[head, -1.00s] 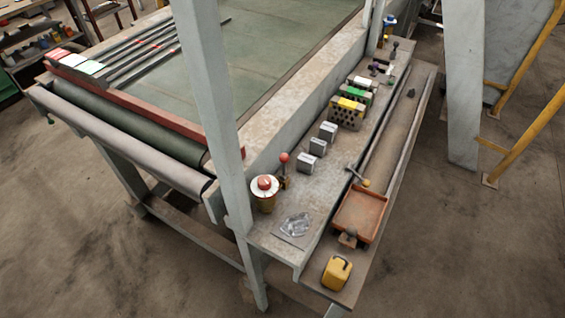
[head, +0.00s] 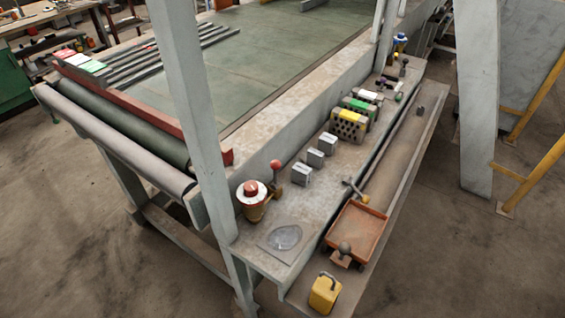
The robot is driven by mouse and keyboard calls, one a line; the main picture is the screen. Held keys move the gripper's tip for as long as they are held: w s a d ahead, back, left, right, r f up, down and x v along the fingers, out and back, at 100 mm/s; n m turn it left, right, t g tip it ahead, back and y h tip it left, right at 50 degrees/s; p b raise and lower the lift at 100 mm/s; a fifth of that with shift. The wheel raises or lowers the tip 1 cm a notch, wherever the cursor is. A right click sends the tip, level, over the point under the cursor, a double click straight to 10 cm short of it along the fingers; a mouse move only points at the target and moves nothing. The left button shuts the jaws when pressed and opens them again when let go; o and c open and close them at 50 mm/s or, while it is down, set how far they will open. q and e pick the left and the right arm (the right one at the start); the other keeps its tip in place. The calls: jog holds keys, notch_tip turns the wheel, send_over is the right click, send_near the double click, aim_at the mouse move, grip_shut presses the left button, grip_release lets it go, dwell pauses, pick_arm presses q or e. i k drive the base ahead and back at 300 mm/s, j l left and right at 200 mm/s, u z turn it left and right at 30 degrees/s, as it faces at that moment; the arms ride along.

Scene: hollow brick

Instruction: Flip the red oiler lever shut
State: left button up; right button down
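In the head view, an oiler (head: 252,203) with a brass-coloured body, a white collar and a red top stands at the near left end of the grey bench. Just right of it, a lever with a red ball knob (head: 275,165) stands upright on a small brass-coloured fitting (head: 275,190). Whether the lever joins the oiler cannot be made out. Neither of my grippers is in view, and nothing touches the lever.
A clear oval piece (head: 285,237) lies on the bench in front of the oiler. Grey blocks (head: 302,174) and a yellow-topped hollow brick (head: 348,124) stand farther along. A rusty tray (head: 356,232) and a yellow box (head: 325,293) are on the lower ledge. A grey post (head: 190,110) rises left of the oiler.

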aim_at(275, 165)
jog(key=l+u, duration=0.25)
jog(key=l, duration=0.2)
jog(key=k+l+u, duration=0.2)
jog(key=l, duration=0.2)
jog(key=l+u, duration=0.25)
jog(key=l, duration=0.15)
jog(key=k, duration=0.05)
